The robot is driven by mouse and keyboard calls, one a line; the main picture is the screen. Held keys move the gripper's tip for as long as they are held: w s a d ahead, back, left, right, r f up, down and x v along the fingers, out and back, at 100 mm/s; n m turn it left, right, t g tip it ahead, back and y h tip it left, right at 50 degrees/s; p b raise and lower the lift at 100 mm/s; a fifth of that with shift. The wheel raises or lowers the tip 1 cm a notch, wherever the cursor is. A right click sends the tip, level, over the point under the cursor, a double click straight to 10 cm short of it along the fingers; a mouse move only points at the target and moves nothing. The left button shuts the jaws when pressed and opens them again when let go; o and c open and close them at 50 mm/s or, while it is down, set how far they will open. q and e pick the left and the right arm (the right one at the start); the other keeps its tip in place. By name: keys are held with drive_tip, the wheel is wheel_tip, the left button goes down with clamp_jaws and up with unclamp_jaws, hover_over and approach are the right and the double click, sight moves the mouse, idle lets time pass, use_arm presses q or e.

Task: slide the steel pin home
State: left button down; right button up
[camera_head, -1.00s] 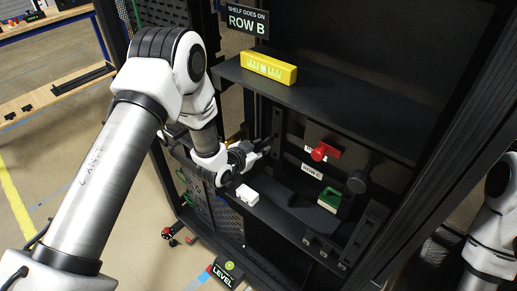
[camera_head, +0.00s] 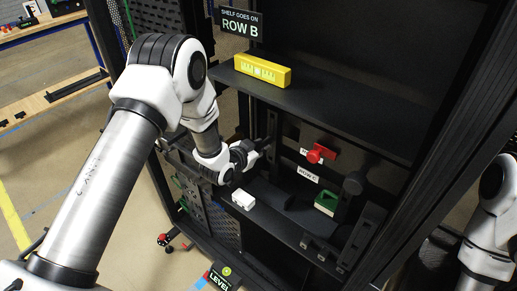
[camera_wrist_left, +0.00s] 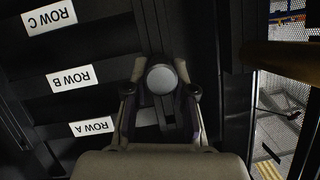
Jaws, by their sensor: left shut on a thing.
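My left gripper (camera_head: 262,146) reaches into the rack from the left, below the upper shelf and beside a dark upright. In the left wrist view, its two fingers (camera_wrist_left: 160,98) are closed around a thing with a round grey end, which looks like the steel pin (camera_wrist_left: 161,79). The pin's shaft is hidden behind that end, so I cannot tell how deep it sits. In the head view, the fingertips and pin are too small and dark to separate. My right arm shows at the right edge, its gripper out of view.
A yellow level (camera_head: 262,70) lies on the upper shelf (camera_head: 330,110). A white block (camera_head: 243,199), a green object (camera_head: 327,202), a red-handled part (camera_head: 319,154) and a dark knob (camera_head: 354,184) are below. ROW A, B and C labels (camera_wrist_left: 70,77) show left of the gripper.

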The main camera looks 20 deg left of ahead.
use_arm(q)
drive_tip(key=shift+w+r, duration=0.1)
drive_tip(key=shift+w, duration=0.05)
drive_tip(key=c, duration=0.9)
unclamp_jaws()
drive_tip(key=shift+w+d, duration=0.1)
drive_tip(key=v, duration=1.2)
drive_tip(key=shift+f, duration=0.2)
